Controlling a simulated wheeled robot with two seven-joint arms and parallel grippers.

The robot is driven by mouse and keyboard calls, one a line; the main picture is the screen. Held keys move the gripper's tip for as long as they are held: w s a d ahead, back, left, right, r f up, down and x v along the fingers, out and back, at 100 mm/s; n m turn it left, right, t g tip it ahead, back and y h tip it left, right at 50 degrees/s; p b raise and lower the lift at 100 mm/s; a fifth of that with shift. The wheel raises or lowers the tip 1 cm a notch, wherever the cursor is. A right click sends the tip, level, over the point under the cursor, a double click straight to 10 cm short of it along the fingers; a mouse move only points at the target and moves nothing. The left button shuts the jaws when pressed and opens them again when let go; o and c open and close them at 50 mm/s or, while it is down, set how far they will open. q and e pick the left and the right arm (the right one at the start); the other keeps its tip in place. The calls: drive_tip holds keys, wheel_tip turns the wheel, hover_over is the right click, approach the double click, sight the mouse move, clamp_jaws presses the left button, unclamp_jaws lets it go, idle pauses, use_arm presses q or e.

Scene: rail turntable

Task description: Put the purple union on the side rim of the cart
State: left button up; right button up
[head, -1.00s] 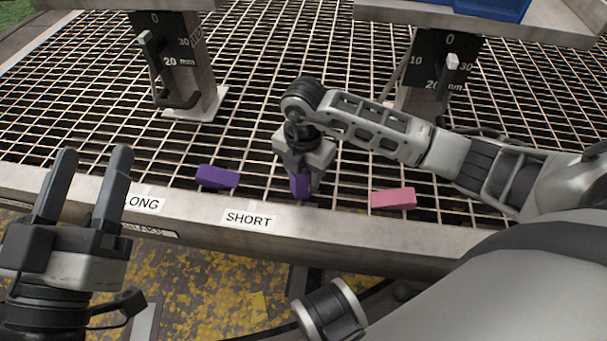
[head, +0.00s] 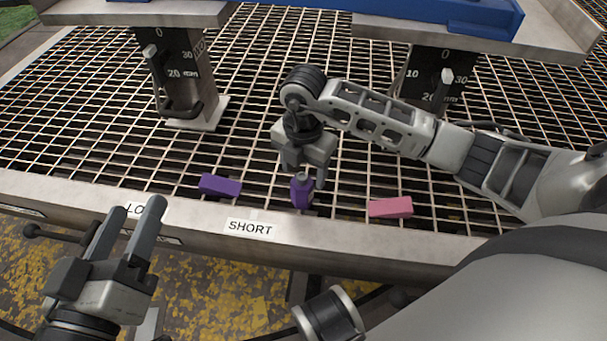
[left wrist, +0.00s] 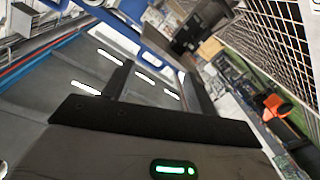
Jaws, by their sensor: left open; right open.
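The purple union (head: 301,193) stands on the metal grating near its front edge, dark purple with a narrower top. My right gripper (head: 304,176) points down just above and around its top, with its fingers open. Whether a finger touches the union, I cannot tell. My left gripper (head: 129,232) is open and empty at the lower left, in front of the grating's edge. Its dark fingers also show in the left wrist view (left wrist: 158,88), with nothing between them. I cannot clearly tell which part is the cart's side rim.
A purple block (head: 220,186) lies left of the union and a pink block (head: 390,207) right of it. The front metal edge (head: 330,244) carries a SHORT label (head: 250,228). Two gauge posts stand behind; a blue body (head: 485,14) shows at the top.

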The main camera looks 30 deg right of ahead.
wheel_tip(320, 180, up, 6)
drive_tip(key=shift+f+p, duration=0.2)
drive_tip(key=shift+p, duration=0.65)
use_arm(q)
drive_tip(key=shift+s+a+f+g+y, duration=0.15)
drive_tip(key=shift+s+f+g+y, duration=0.15)
drive_tip(key=shift+f+g+y, duration=0.35)
use_arm(e)
drive_tip(key=shift+r, duration=0.6)
use_arm(q)
drive_tip(key=shift+f, duration=0.1)
drive_tip(key=shift+p, duration=0.3)
use_arm(e)
drive_tip(key=shift+r, duration=0.1)
